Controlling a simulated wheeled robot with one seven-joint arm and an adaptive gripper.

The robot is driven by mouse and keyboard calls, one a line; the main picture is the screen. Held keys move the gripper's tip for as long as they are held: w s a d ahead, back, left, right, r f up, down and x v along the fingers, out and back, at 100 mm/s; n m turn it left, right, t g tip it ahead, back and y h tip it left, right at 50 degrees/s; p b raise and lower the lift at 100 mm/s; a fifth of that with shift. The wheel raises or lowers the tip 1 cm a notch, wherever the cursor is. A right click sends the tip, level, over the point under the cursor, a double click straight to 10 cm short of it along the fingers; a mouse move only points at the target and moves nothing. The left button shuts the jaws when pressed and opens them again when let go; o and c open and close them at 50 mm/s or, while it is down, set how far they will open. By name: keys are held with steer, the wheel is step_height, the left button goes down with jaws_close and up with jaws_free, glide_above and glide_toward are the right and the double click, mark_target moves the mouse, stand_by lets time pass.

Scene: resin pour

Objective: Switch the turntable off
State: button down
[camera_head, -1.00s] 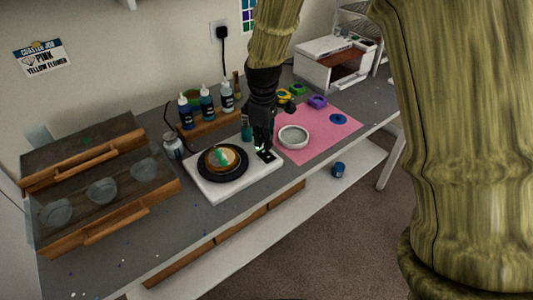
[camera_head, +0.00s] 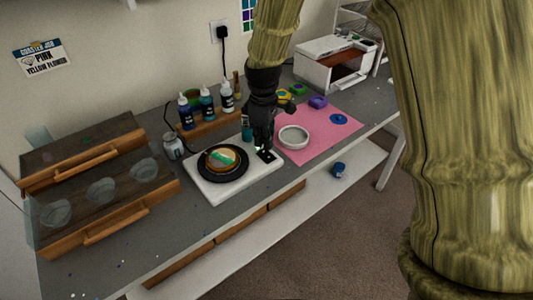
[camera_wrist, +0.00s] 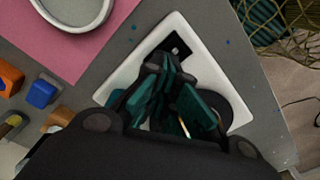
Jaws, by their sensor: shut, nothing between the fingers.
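The turntable has a white base (camera_head: 207,191) on the grey bench, with a round black platter (camera_head: 236,172) at its left. A wooden coaster (camera_head: 222,159) with green and pale colour lies on the platter. A small black switch panel (camera_head: 267,157) is at the base's right end; it also shows in the wrist view (camera_wrist: 181,48). My gripper (camera_head: 262,147) is shut and empty, its tips close over the switch end. I cannot tell whether they touch it. In the wrist view my gripper (camera_wrist: 163,62) hides part of the base and platter.
A white ring-shaped dish (camera_head: 293,137) stands on a pink mat (camera_head: 318,150) to the right. Dropper bottles (camera_head: 207,104) stand in a wooden rack behind. A wooden case (camera_head: 75,165) with clear moulds is at left. A white oven-like box (camera_head: 325,68) stands at the back right.

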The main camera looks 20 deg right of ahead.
mark_target(264, 151)
steer(key=shift+f+b, duration=0.3)
steer(key=shift+f, duration=0.9)
stand_by(1.0)
steer(key=shift+s, duration=0.1)
steer(key=shift+r+p, duration=3.2)
steer(key=shift+r, duration=0.35)
